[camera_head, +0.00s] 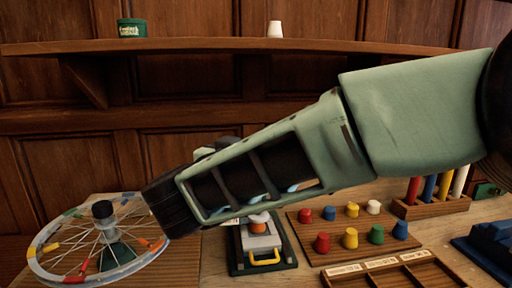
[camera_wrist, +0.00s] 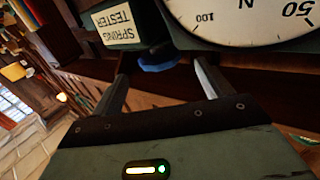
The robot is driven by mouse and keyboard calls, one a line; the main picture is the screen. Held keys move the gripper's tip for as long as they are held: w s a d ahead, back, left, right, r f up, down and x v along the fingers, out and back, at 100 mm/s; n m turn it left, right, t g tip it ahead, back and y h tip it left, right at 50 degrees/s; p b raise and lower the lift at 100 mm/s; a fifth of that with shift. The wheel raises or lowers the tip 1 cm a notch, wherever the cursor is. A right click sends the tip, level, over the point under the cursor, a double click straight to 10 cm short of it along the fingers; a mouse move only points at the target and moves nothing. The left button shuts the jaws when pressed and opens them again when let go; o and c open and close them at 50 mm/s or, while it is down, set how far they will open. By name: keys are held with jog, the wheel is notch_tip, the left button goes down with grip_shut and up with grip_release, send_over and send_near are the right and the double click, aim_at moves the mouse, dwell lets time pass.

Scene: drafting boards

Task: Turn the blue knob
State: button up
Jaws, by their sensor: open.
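The blue knob (camera_wrist: 158,62) shows in the wrist view at the top centre, partly in shadow. It is on the lower part of a dark device labelled "SPRING TESTER" (camera_wrist: 117,24), below its white dial (camera_wrist: 240,18). My gripper (camera_wrist: 163,72) is open, one finger on each side of the knob in the picture. The knob seems to lie at or just beyond the fingertips; I cannot tell whether they touch it. In the head view my green arm reaches left across the picture, and I cannot make out the knob there.
A spoked wheel (camera_head: 50,269) lies at the left of the wooden bench. A device with a yellow handle (camera_head: 263,262) stands below my arm. A board of coloured pegs (camera_head: 300,230), a rack of coloured rods (camera_head: 432,208) and a blue device (camera_head: 490,245) are to the right.

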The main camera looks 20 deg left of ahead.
jog(key=s+b, duration=0.1)
jog(key=s, duration=1)
jog(key=shift+s, duration=0.15)
jog(key=w+d+r+n+y+p, duration=0.25)
jog(key=w+r+n+y, duration=0.3)
jog(key=w+y, duration=0.3)
jog(key=w+d+r+n+y+p, duration=0.1)
jog(key=w+r+n+y+p, duration=0.25)
jog(key=w+r+y, duration=0.45)
jog(key=d+f+n+g+y+p, duration=0.2)
jog(key=d+f+n+g+p, duration=0.55)
jog(key=d+f+g, duration=0.9)
jog(key=shift+n+g+h, duration=0.25)
jog(key=shift+n+g, duration=0.5)
jog(key=a+r+p, duration=0.1)
jog(key=a, duration=0.5)
jog(key=a+r+p, duration=0.1)
jog(key=a, duration=0.5)
jog(key=w+a+p, duration=0.1)
jog(key=a, duration=0.5)
jog(key=shift+a+r, duration=0.2)
jog(key=shift+r, duration=0.2)
